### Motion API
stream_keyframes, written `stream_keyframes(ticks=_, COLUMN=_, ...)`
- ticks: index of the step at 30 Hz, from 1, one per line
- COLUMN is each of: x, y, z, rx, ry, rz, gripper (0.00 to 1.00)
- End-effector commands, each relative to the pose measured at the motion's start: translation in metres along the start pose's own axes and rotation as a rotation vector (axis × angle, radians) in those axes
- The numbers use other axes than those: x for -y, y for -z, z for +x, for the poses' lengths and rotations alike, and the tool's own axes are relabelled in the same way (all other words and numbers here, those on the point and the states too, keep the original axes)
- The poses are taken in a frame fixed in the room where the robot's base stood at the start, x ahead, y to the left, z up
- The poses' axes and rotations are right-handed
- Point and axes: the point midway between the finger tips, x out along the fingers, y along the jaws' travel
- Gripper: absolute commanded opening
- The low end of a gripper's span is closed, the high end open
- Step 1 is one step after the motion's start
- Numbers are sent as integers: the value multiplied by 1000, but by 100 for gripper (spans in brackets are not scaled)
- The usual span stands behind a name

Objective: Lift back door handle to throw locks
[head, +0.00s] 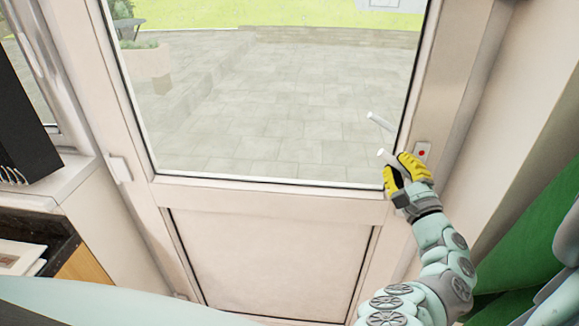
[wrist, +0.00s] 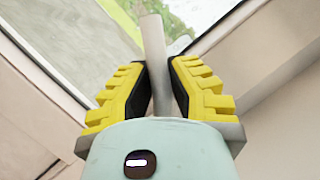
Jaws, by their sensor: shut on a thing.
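The white back door (head: 275,204) stands closed in its frame, with a large glass pane above a solid lower panel. Its pale handle (head: 382,153) is at the right side of the door, partly hidden by my gripper. In the wrist view the handle (wrist: 153,50) is a light bar running up between the yellow fingers. My gripper (head: 398,165) is shut on the handle, with a finger on each side of it (wrist: 154,85). A lock plate with a red dot (head: 422,152) is just right of the gripper. A second pale bar (head: 380,121) shows above, against the glass.
A dark object (head: 25,110) stands on the sill at the left, above a dark-topped counter (head: 45,235). A green item (head: 520,240) is at the right, close to my arm. Paving shows through the glass.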

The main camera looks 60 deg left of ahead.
Motion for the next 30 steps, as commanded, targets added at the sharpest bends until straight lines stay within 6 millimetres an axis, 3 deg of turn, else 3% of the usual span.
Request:
stream_keyframes(ticks=4, x=3, y=2, z=0, rx=-7, ry=5, rz=-4, gripper=0)
stream_keyframes(ticks=5, x=3, y=2, z=0, rx=-7, ry=6, rz=-4, gripper=20)
stream_keyframes(ticks=13, x=2, y=1, z=0, rx=-4, ry=4, rz=-4, gripper=48)
stream_keyframes(ticks=23, x=1, y=1, z=-2, rx=-2, ry=4, rz=-2, gripper=50)
stream_keyframes(ticks=26, x=2, y=1, z=-11, rx=-4, ry=5, rz=-3, gripper=50)
stream_keyframes(ticks=30, x=2, y=3, z=-36, rx=-11, ry=6, rz=-4, gripper=50)
